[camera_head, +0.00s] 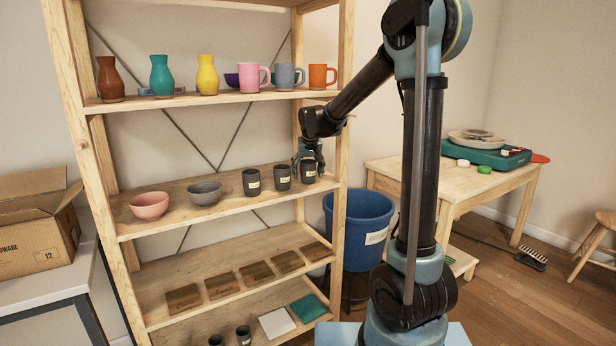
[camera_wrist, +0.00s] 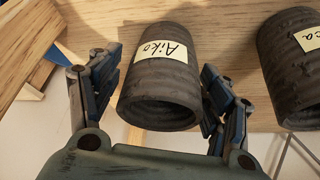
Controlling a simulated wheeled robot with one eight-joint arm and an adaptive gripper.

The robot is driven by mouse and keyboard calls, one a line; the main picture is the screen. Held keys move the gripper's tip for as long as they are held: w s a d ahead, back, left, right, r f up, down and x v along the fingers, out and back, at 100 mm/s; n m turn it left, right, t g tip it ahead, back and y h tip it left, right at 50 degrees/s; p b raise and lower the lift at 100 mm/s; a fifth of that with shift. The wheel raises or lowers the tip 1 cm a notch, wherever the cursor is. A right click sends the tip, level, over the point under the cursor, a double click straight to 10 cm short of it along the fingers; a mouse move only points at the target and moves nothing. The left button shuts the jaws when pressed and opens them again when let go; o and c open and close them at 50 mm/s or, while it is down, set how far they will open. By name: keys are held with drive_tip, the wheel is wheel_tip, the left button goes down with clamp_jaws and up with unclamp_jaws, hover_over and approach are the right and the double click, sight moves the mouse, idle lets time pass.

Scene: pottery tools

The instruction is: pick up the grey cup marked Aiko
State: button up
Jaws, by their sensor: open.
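The grey cup marked Aiko (camera_wrist: 162,78) is dark, ribbed and has a cream label whose writing appears upside down in the wrist view. My gripper (camera_wrist: 163,80) is open, with one finger on each side of this cup; I cannot tell whether either finger touches it. In the head view, my gripper (camera_head: 308,156) is at the right end of the middle shelf, over the rightmost dark cup (camera_head: 308,174), which appears to be the same one. Its label is too small to read there.
A second labelled dark cup (camera_wrist: 291,70) stands close beside it, partly out of the wrist view. Two more dark cups (camera_head: 282,177) (camera_head: 251,182), a grey bowl (camera_head: 205,194) and a pink bowl (camera_head: 149,206) share the shelf. The right shelf post (camera_head: 343,130) is near my gripper.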

drive_tip(key=shift+w+f, duration=0.2)
drive_tip(key=shift+f, duration=0.3)
drive_tip(key=c, duration=1.3)
drive_tip(key=shift+c, duration=0.2)
